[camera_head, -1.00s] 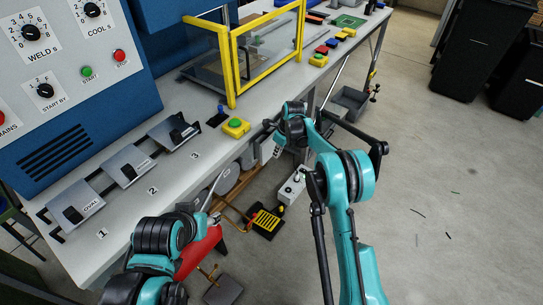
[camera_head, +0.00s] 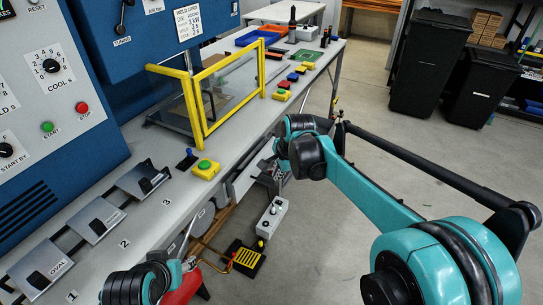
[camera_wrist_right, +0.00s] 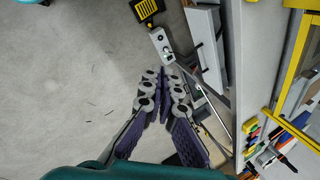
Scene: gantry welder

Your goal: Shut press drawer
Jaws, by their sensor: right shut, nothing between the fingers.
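A light grey drawer (camera_head: 243,181) sticks out under the front edge of the bench, below the yellow-framed guard. Its light front also shows in the right wrist view (camera_wrist_right: 205,45), beside the bench edge. My right gripper (camera_wrist_right: 165,73) is shut and empty, with its fingertips together, apart from the drawer front in that view. In the head view my right wrist is close beside the drawer and hides much of the gripper and the drawer's far end.
The bench top (camera_head: 150,219) carries a yellow guard frame (camera_head: 197,100), a green button on a yellow box (camera_head: 205,169) and numbered grey units. A pedal (camera_head: 244,258) and a grey control box (camera_head: 271,217) are below. Open floor lies right, with black bins (camera_head: 427,65) farther back.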

